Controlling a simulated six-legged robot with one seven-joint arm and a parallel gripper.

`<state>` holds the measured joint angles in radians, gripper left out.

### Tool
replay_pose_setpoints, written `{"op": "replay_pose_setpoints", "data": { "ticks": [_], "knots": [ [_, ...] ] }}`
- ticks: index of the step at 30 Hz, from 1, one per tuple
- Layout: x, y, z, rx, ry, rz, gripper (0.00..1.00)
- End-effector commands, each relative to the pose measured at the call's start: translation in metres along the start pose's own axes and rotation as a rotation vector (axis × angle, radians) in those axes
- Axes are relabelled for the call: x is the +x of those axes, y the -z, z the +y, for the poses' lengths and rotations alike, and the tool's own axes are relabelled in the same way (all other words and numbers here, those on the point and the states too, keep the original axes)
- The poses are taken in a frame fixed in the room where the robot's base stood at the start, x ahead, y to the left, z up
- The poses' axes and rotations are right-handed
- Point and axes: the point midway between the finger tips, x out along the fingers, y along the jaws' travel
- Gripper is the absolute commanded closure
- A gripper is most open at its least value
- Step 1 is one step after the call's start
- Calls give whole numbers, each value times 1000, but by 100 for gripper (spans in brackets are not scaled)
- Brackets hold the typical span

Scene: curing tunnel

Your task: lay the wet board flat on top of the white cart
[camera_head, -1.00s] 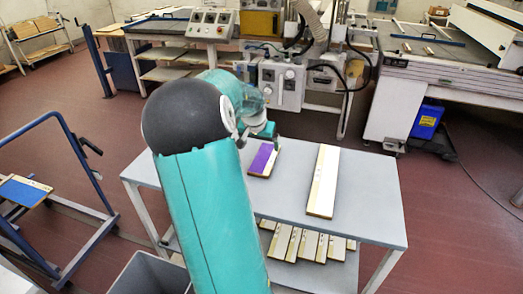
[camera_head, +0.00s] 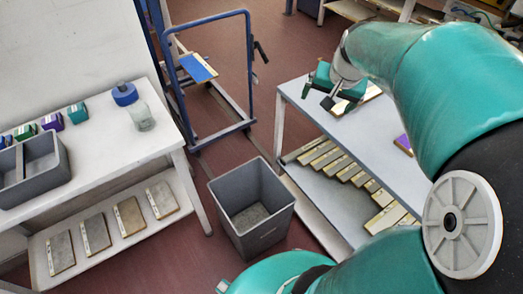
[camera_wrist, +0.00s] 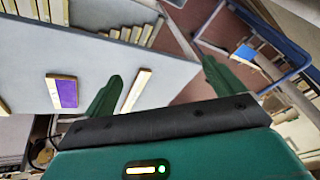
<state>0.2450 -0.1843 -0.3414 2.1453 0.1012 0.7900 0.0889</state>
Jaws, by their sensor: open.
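My gripper (camera_head: 317,97) is open and empty over the far end of a grey-topped table (camera_head: 372,137) with a white frame, possibly the white cart. A blue-topped board (camera_head: 198,68) rests on a blue-framed trolley (camera_head: 249,75). I cannot tell which board is wet.
Several boards (camera_head: 352,172) lie on the table's lower shelf. A grey bin (camera_head: 252,207) stands on the floor beside it. Open floor shows between bench and trolley.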

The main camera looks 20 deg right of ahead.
Motion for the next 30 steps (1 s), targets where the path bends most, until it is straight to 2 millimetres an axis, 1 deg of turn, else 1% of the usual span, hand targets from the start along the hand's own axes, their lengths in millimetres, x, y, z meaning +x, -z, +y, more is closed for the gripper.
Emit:
{"op": "replay_pose_setpoints", "data": {
  "ticks": [1,2,3,5,6,8,9,12,15,19,30],
  "knots": [
    [-13,-22,-25,-79,33,1,6],
    [-19,-34,-37,-123,49,0,6],
    [-27,-51,-51,-181,67,1,6],
    [-39,-78,-70,-273,89,3,6],
    [-46,-96,-81,-334,102,7,6],
    [-56,-124,-94,-422,118,14,6],
    [-62,-141,-100,-479,124,20,6],
    [-72,-178,-109,-601,132,38,6],
    [-77,-201,-111,-677,131,52,6],
    [-78,-212,-111,-717,128,59,6],
    [-78,-211,-111,-715,128,58,6]
  ]
}}
